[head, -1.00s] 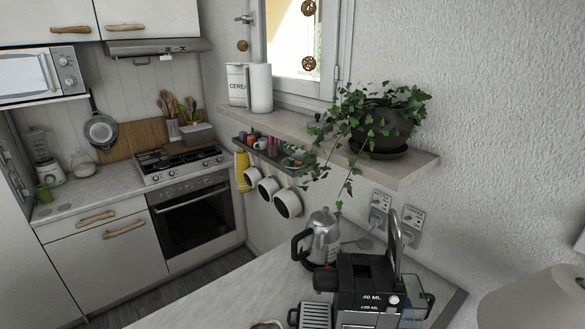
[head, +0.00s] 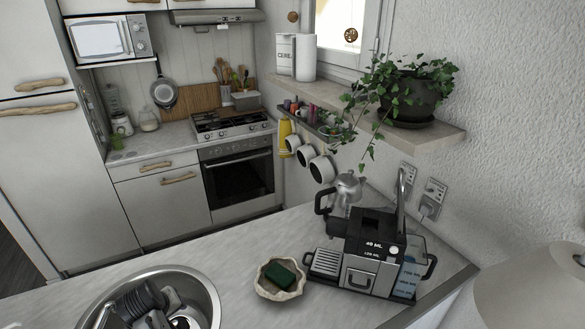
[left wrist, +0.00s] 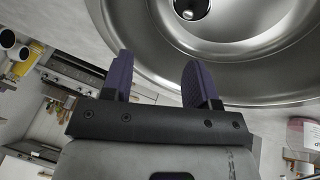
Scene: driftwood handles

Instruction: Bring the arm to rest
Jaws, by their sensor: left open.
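My left gripper (left wrist: 160,80) shows in the left wrist view with its two purple-padded fingers apart and nothing between them. Beyond the fingertips is the shiny rim of the round steel sink (left wrist: 245,85), with a dark round drain in its basin. In the head view the sink (head: 207,285) is at the lower left, cut by the bottom edge. Dark and grey parts show over its basin; I cannot tell whether they belong to my arm. My right gripper is in neither view.
On the counter (head: 235,245) stand a bowl (head: 268,292) with a green sponge (head: 281,273), a coffee machine (head: 372,250) and a metal kettle (head: 347,190). A shelf (head: 440,131) with a potted plant (head: 410,90) juts from the wall. A stove (head: 237,165) is behind.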

